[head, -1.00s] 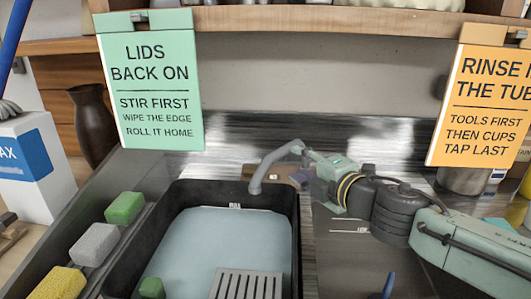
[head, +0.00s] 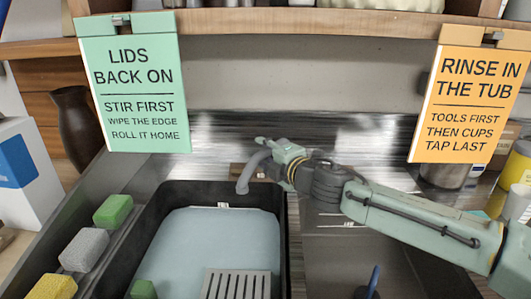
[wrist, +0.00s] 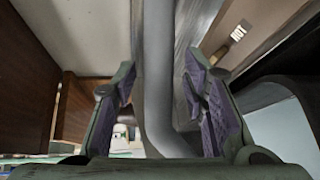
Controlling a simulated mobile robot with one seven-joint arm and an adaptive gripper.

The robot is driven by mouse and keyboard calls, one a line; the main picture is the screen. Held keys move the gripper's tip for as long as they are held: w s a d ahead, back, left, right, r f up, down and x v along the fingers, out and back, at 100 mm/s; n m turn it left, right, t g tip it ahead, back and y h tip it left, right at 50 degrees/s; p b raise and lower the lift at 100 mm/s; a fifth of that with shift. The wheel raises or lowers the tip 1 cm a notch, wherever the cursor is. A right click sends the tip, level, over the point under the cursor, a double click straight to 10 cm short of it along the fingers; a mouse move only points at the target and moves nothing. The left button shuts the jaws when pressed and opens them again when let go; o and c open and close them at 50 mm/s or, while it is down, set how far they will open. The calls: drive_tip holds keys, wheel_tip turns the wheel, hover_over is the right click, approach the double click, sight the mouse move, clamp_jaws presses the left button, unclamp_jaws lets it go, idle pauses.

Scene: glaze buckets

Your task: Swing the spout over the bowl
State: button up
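The grey curved spout (head: 246,174) stands at the back of the black-rimmed tub (head: 158,208), which holds pale blue water. Its downturned tip appears just inside the tub's back rim in the head view; its exact height cannot be told. My gripper (head: 268,149) is at the upper part of the spout, reaching in from the right. In the wrist view, the spout (wrist: 159,85) runs between the two purple-padded fingers of my gripper (wrist: 161,95). The fingers stand apart, with narrow gaps showing on both sides. The spout's base is hidden.
A slotted grey plate (head: 237,285) lies at the tub's front. Sponges (head: 83,249) line its left side. A dark sink area (head: 345,255) lies right of the tub. A green sign (head: 133,85) and an orange sign (head: 470,95) hang from the shelf above.

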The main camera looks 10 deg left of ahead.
drive_tip(key=shift+c, duration=0.5)
clamp_jaws()
